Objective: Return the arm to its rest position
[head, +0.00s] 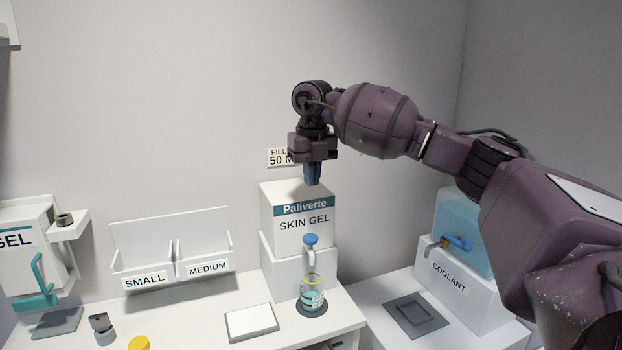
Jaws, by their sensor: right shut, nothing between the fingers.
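My right arm reaches in from the right across the upper part of the head view. Below the dispenser's blue-topped spout (310,246), a clear bottle (312,293) with a teal label stands upright on a dark round pad (311,309). My left gripper is not in view.
A small/medium rack (170,245) stands at the back left. A white pad (251,321), a yellow cap (139,343) and a small dark-topped part (102,328) lie on the counter. Another gel dispenser (28,250) is at far left. The coolant tank (462,265) stands at right, under my arm.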

